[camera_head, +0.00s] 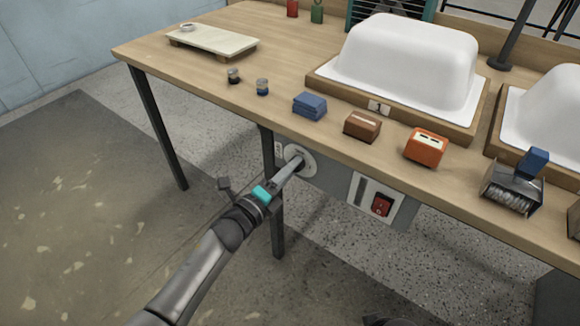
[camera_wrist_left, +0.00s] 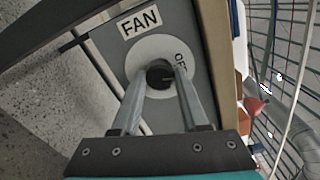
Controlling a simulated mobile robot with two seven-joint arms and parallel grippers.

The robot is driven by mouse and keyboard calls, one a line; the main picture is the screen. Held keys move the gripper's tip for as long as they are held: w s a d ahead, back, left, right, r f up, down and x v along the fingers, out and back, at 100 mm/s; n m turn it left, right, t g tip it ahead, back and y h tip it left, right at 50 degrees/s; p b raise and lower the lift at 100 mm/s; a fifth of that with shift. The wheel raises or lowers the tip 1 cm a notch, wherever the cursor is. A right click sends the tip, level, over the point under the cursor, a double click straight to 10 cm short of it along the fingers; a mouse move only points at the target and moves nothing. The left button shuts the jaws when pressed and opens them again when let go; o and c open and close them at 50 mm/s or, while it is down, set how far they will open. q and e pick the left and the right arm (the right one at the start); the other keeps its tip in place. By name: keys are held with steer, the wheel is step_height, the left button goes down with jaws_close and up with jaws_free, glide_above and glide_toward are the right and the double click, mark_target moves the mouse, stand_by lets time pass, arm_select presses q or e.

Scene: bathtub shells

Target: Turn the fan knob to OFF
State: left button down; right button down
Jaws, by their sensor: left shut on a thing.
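The fan knob (camera_wrist_left: 159,72) is a small dark round knob on a pale round dial plate (camera_wrist_left: 135,55). A FAN label (camera_wrist_left: 139,22) is beside the plate, and OFF lettering (camera_wrist_left: 181,61) is printed near its edge in the left wrist view. In the head view the dial plate (camera_head: 308,158) is on the panel under the table's front edge. My left gripper (camera_head: 297,164) reaches it from below left. In the left wrist view its two fingers (camera_wrist_left: 158,82) are on either side of the knob, shut on it. I cannot tell where the knob points. My right gripper is not in view.
A red rocker switch (camera_head: 381,205) is on the panel to the right of the dial. A table leg (camera_head: 275,200) stands close to my left gripper.

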arm_select(q)
steer(key=shift+n+p, duration=0.5)
steer(key=shift+n, duration=1.1)
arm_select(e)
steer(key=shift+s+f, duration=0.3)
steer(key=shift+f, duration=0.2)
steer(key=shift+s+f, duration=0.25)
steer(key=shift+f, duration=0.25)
arm_select(q)
steer(key=shift+s+f, duration=0.1)
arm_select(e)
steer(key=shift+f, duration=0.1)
arm_select(q)
steer(key=shift+c, duration=2.1)
jaws_free()
steer(key=p+v, duration=0.4)
steer(key=v, duration=1.1)
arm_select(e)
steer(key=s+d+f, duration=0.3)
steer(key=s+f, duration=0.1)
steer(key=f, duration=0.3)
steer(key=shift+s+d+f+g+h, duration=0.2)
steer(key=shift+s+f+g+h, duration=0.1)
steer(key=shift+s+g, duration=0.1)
arm_select(q)
steer(key=shift+a, duration=0.1)
